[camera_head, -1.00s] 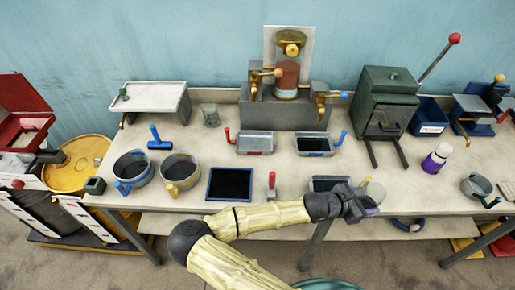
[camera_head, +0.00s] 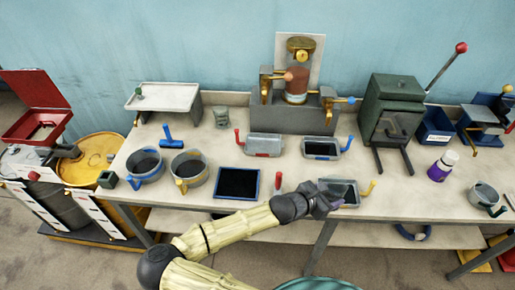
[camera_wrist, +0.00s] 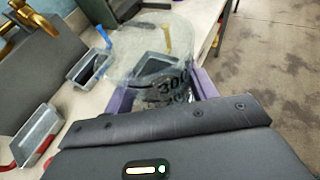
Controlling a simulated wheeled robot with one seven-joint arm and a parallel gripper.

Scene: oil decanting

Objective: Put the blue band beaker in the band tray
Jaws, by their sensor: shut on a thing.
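My gripper (camera_head: 330,201) is in front of a grey tray with a yellow handle (camera_head: 347,186), partly covering it. In the wrist view my gripper (camera_wrist: 164,90) has its purple fingers shut on a clear beaker (camera_wrist: 145,45) with dark number marks. The yellow-handled tray shows through and behind the glass. No blue band can be made out on the beaker, and the head view does not clearly show it. A tray with a blue handle (camera_head: 321,149) stands behind; it also shows in the wrist view (camera_wrist: 92,66). A red-handled tray (camera_head: 264,145) is left of it.
A black-topped blue mat or tray (camera_head: 237,183) lies left of my gripper. Two round pots (camera_head: 145,165) (camera_head: 189,172) stand further left, near a small greyish cup (camera_head: 221,117). A purple bottle (camera_head: 440,167) and a grey pot (camera_head: 485,195) stand right. Bare tabletop lies before the purple bottle.

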